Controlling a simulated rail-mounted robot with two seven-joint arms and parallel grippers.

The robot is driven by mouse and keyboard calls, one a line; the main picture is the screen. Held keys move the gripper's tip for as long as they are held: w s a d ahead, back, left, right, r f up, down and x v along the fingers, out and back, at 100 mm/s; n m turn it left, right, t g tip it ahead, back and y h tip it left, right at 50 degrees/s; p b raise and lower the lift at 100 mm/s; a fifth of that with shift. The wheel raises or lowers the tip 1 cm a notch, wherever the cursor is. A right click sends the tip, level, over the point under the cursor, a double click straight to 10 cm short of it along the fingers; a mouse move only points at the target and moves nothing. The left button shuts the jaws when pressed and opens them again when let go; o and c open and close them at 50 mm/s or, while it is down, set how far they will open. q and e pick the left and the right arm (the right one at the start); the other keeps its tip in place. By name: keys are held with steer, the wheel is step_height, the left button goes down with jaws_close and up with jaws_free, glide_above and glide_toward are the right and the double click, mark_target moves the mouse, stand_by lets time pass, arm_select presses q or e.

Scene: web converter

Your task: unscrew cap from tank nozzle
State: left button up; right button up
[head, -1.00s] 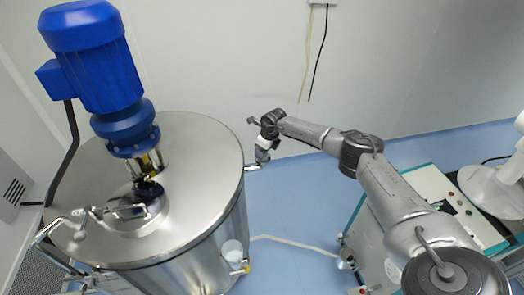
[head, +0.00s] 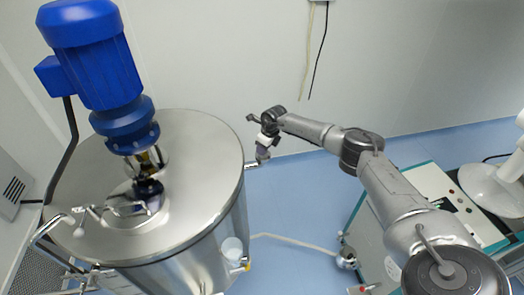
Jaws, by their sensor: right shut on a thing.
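The steel tank (head: 205,150) stands at the left with a flat round lid. Its short side nozzle (head: 251,167) sticks out to the right just below the rim. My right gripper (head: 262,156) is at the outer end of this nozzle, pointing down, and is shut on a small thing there. This fits the cap, but the fingers hide most of it. I cannot tell whether the cap still touches the nozzle. My left gripper is out of view.
A blue motor (head: 95,60) stands on the lid, with bent pipes (head: 75,222) at the lid's front left. A machine cabinet (head: 432,185) stands at the right. A pale hose (head: 290,241) crosses the blue floor. The wall behind is bare apart from hanging cables (head: 318,55).

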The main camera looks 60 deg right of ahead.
steer(key=shift+n+y+b, duration=0.4)
steer(key=shift+n+b, duration=1.2)
steer(key=shift+b, duration=0.05)
steer(key=shift+d+f+n+b, duration=0.1)
steer(key=shift+n+b, duration=0.4)
steer(key=shift+b, duration=0.1)
steer(key=shift+w+n+g+y+b, duration=0.1)
steer(key=shift+n+g+y+b, duration=0.2)
steer(key=shift+n+b, duration=1)
steer(key=shift+n, duration=0.3)
